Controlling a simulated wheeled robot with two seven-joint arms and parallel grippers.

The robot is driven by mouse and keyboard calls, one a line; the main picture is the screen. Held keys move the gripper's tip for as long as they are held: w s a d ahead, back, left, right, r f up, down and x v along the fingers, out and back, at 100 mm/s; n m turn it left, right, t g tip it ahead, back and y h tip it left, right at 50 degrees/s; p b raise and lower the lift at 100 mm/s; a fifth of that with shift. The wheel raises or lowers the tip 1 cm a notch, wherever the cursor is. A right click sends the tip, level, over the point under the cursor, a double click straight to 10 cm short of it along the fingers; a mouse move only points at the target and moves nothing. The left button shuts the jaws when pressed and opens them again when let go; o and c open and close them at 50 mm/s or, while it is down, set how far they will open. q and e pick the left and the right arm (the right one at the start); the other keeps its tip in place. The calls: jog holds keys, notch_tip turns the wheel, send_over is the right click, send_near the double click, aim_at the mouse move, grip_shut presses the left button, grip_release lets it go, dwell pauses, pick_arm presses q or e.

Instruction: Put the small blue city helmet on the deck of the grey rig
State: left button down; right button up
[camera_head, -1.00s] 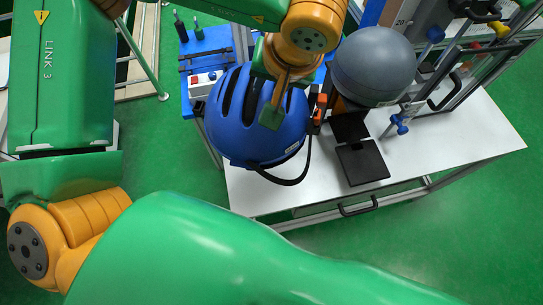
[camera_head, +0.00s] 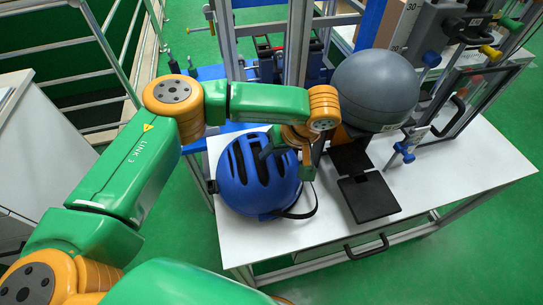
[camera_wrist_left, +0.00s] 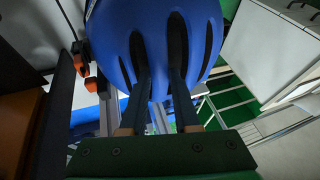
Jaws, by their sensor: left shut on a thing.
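The blue city helmet (camera_head: 241,182) is at the left end of a white deck (camera_head: 330,228), left of a grey headform (camera_head: 376,88). A dark strap hangs at its lower right. I cannot tell whether the helmet touches the deck. My left gripper (camera_head: 284,154) is at the helmet's upper right side, shut on its shell. In the left wrist view the helmet (camera_wrist_left: 112,38) fills the top middle, and the fingers of my left gripper (camera_wrist_left: 158,82) run into its dark vents. My right gripper is not in view.
Black plates (camera_head: 368,195) lie on the deck below the headform. Grey upright posts (camera_head: 297,55) stand behind the helmet. A blue clamp (camera_head: 403,150) and a dark frame are on the right. The front strip of the deck is bare.

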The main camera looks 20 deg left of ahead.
pick_arm(q)
jog(key=shift+f, duration=0.8)
jog(key=c, duration=0.6)
grip_release()
jog(key=shift+c, duration=0.2)
jog(key=shift+r, duration=0.25)
jog(key=shift+d+r, duration=0.2)
jog(key=shift+r, duration=0.1)
jog(key=b+v, duration=0.1)
jog(key=v, duration=1)
jog(key=shift+s, duration=0.2)
